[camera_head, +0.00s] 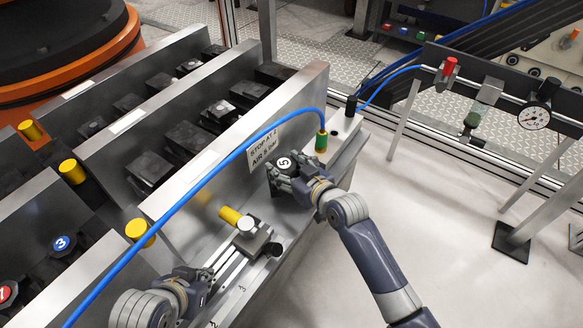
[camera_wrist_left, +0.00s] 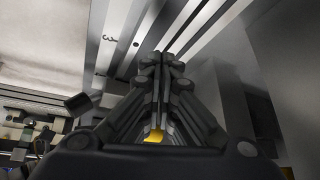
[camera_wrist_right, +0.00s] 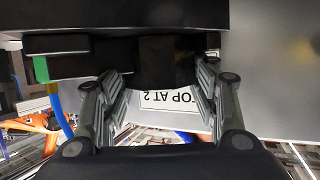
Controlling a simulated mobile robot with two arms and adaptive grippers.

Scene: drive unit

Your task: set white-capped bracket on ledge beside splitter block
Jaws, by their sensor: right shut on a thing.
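The white-capped bracket (camera_head: 284,163) is a dark piece with a white round cap marked 5. My right gripper (camera_head: 290,182) is shut on it, in front of the upright plate. In the right wrist view its dark body (camera_wrist_right: 165,62) sits between the fingers. The splitter block (camera_head: 344,127), with a green fitting and blue hose, is just right of and beyond the bracket. The metal ledge (camera_head: 263,209) runs along the plate's foot. I cannot tell whether the bracket touches it. My left gripper (camera_head: 205,280) is low over the ledge's near end; its fingers (camera_wrist_left: 166,60) are together and empty.
A metal clamp block (camera_head: 253,240) with a yellow pin stands on the ledge between my grippers. The blue hose (camera_head: 212,171) arches across the plate. A sign (camera_head: 264,147) is on the plate. Red-capped (camera_head: 8,293) and blue-capped (camera_head: 62,244) pieces are at far left.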

